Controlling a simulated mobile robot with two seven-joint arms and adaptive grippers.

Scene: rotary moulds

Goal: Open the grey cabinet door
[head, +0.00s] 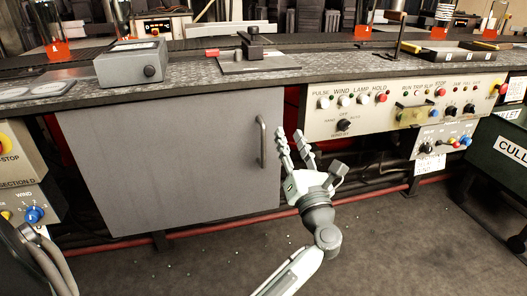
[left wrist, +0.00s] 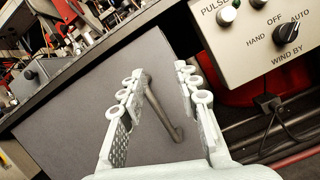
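The grey cabinet door (head: 170,160) is under the bench top, left of the control panel, and appears shut. Its vertical bar handle (head: 262,141) is near the right edge. My left gripper (head: 294,136) is open and empty, just right of the handle in the head view, fingers pointing up toward the bench. In the left wrist view the door (left wrist: 90,110) fills the middle. The handle (left wrist: 163,108) shows between the two open fingers (left wrist: 157,75), and I cannot tell how far beyond them it lies. My right gripper is not in view.
A control panel (head: 375,128) with knobs and buttons is right of the door, above dark space with cables and a red rail (head: 385,196). Another panel (head: 22,160) is at the left. A green bin (head: 500,165) stands at the far right. The floor (head: 390,255) in front is clear.

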